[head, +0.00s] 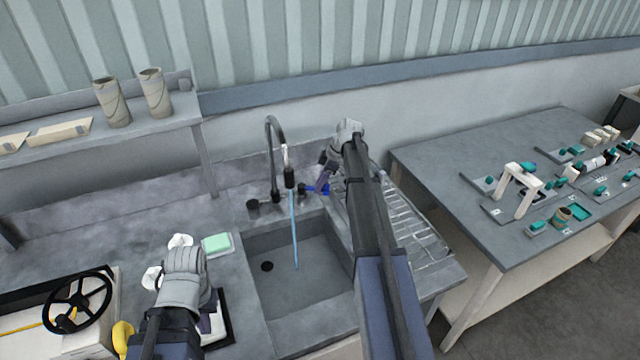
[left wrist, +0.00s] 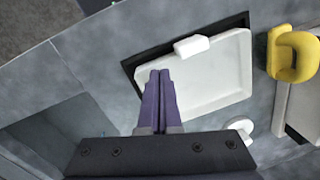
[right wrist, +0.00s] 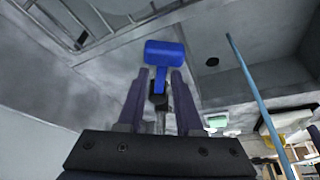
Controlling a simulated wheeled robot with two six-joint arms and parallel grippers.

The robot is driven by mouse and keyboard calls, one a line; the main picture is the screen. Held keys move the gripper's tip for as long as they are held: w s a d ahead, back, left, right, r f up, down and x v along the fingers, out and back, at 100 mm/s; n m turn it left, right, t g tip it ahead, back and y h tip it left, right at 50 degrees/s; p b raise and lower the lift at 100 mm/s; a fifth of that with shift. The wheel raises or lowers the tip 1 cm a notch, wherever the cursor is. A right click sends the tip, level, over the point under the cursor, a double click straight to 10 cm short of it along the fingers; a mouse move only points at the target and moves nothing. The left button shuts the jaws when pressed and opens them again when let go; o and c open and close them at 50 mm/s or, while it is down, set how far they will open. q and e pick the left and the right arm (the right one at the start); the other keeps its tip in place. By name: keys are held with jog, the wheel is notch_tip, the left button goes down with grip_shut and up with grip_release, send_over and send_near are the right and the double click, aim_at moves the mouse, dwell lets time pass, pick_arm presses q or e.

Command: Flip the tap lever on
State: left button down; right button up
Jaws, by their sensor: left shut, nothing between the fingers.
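The grey gooseneck tap (head: 272,150) stands behind the sink, with a blue stream of water (head: 294,232) running into the basin. Its blue lever (head: 318,189) sticks out to the right of the tap's base. My right gripper (head: 323,178) is at the lever. In the right wrist view its two fingers (right wrist: 160,82) are apart, with the lever's narrow stem between them and the wide blue paddle (right wrist: 165,53) beyond the tips; I cannot tell whether they touch it. My left gripper (left wrist: 160,74) is shut and empty above a white tray (left wrist: 222,85), left of the sink.
The sink basin (head: 305,285) is empty apart from the water. A wire drying rack (head: 410,225) lies to its right. A green sponge (head: 217,243) is on the counter, left of the sink. A black handwheel (head: 78,302) and a yellow object (head: 122,338) stand at the far left.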

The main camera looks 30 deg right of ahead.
jog(key=shift+o, duration=0.8)
jog(key=shift+r, duration=0.1)
jog(key=p+v, duration=0.7)
jog(key=shift+s+r, duration=0.1)
jog(key=shift+r, duration=0.25)
pick_arm(q)
notch_tip(320, 180, up, 7)
jog(key=shift+s, duration=0.1)
pick_arm(e)
jog(key=shift+s+f, duration=0.1)
jog(key=shift+f, duration=0.05)
